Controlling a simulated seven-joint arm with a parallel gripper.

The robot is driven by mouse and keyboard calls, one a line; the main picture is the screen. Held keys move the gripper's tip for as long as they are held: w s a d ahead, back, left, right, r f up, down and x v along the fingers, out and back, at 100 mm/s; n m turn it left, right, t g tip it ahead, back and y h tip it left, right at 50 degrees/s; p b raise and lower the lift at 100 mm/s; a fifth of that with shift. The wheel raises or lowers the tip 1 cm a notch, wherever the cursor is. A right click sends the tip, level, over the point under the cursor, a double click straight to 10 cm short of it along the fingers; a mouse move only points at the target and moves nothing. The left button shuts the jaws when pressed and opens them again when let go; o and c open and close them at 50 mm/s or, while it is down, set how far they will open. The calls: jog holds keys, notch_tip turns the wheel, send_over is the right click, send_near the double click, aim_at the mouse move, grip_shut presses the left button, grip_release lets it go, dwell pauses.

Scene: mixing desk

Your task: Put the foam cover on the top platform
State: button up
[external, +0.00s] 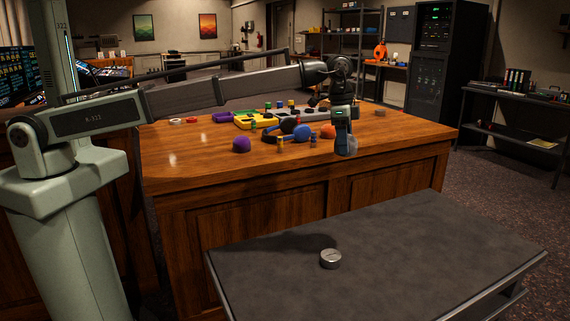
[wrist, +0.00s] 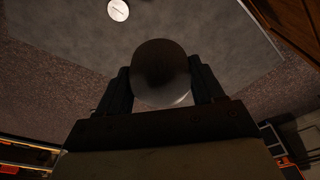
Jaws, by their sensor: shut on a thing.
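My gripper (external: 345,138) is shut on a dark grey, rounded foam cover (external: 347,149) and points down near the wooden desk's front edge. In the wrist view the foam cover (wrist: 161,68) sits between the two fingers of my gripper (wrist: 160,80). The grey platform (external: 420,240) is the flat top of a low stand in front of the desk; a lower shelf shows at its right. The platform (wrist: 75,45) lies beyond the foam cover in the wrist view. The cover is apart from the platform.
A silver round object (external: 331,259) lies on the platform, with bare surface to its right. The wooden desk (external: 190,150) holds a purple foam piece (external: 241,145), a blue one (external: 302,133), an orange one (external: 328,132), a yellow device (external: 256,119) and several small items.

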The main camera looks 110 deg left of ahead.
notch_tip(320, 180, down, 30)
jog(key=shift+f, duration=0.2)
dwell(0.5)
jog(key=shift+f, duration=0.1)
jog(key=o, duration=1)
jog(key=r, duration=0.4)
jog(key=s+r, duration=0.1)
jog(key=r, duration=0.3)
jog(key=s+r, duration=0.1)
jog(key=r, duration=0.3)
